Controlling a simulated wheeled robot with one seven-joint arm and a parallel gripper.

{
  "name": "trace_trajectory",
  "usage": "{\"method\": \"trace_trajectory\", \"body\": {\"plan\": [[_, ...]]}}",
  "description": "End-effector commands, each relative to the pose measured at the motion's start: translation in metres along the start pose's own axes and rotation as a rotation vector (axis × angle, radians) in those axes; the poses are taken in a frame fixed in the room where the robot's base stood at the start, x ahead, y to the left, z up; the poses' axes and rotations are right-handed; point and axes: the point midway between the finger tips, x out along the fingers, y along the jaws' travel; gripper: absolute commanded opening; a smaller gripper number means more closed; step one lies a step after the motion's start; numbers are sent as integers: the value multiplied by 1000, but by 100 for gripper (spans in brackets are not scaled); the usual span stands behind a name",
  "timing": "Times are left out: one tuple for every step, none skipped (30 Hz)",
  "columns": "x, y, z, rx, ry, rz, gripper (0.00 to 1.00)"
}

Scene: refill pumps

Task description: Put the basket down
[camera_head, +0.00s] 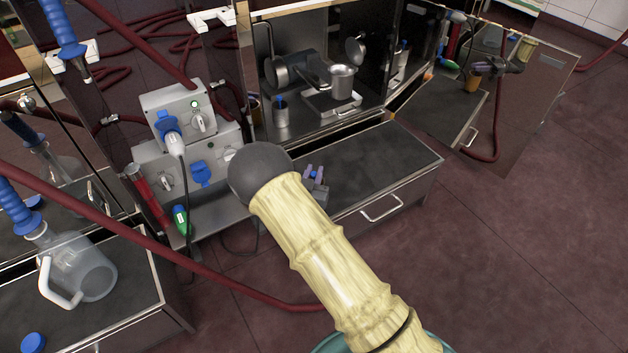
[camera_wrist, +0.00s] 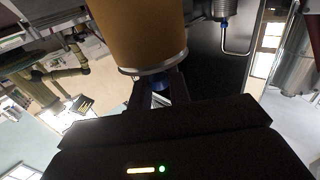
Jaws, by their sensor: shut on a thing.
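In the wrist view, my gripper (camera_wrist: 159,97) shows as dark fingers with something blue and a bright metallic bit between them. A large amber, round-walled vessel with a pale metal rim (camera_wrist: 136,36), which I take for the basket, fills the top centre just beyond the fingertips. The gripper is shut on it, though the exact grip is hard to see. What lies under the vessel is hidden.
A dark-topped cabinet (camera_head: 375,168) has free surface right of my arm. A metal pot (camera_head: 343,82) stands in the lit recess behind it. Grey socket boxes (camera_head: 192,158) are to the left. A dark red hose (camera_head: 190,270) crosses low. A clear jug (camera_head: 88,268) stands at left.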

Motion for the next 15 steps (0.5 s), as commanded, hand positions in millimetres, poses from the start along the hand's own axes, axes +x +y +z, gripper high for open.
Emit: {"method": "trace_trajectory", "body": {"plan": [[0,0,10,0,1,0,6],[0,0,12,0,2,0,6],[0,0,13,0,2,0,6],[0,0,12,0,2,0,6],[0,0,12,1,2,0,6],[0,0,11,1,2,0,6],[0,0,11,1,2,0,6],[0,0,11,1,2,0,6],[0,0,11,0,2,0,6],[0,0,11,0,2,0,6],[0,0,11,0,2,0,6],[0,0,12,0,2,0,6],[0,0,13,0,2,0,6],[0,0,14,0,2,0,6],[0,0,14,0,1,0,21]]}}
